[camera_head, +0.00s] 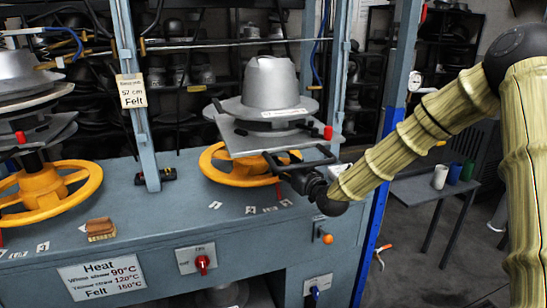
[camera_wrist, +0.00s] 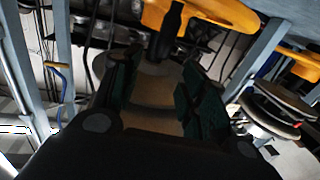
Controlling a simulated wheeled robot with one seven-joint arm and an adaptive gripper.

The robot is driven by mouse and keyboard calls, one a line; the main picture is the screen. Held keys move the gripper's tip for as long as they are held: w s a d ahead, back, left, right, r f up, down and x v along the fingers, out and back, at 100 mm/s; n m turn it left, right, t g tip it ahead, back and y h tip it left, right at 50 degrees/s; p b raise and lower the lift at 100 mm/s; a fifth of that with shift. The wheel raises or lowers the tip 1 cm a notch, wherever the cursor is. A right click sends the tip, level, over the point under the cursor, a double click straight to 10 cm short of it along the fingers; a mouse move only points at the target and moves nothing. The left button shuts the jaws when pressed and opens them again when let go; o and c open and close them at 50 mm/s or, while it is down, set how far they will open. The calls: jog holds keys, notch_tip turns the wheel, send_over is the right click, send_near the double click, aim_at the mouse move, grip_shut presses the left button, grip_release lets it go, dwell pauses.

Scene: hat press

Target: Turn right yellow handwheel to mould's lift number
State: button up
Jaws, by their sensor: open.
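The right yellow handwheel (camera_head: 212,172) lies flat above the grey bench, under a plate carrying a grey hat-shaped mould (camera_head: 270,82). A white label strip (camera_head: 285,113) on the mould's front is too small to read. My gripper (camera_head: 297,158) is open at the wheel's right side, just below the plate; I cannot tell whether it touches the rim. It hides part of the wheel. In the wrist view, my open fingers (camera_wrist: 160,88) show green pads, and yellow wheel parts (camera_wrist: 212,14) appear at the top. Small number cards (camera_head: 268,210) lie on the bench below the wheel, unreadable.
A left yellow handwheel (camera_head: 85,187) sits under another mould stack. A blue-grey post (camera_head: 143,110) with a "57 cm Felt" sign (camera_head: 132,91) stands between the stations. Another post (camera_head: 340,75) rises behind my gripper. An orange knob (camera_head: 327,239) is on the bench front.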

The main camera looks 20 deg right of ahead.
aim_at(275, 156)
jog(key=x, duration=0.8)
jog(key=shift+p, duration=0.35)
grip_shut()
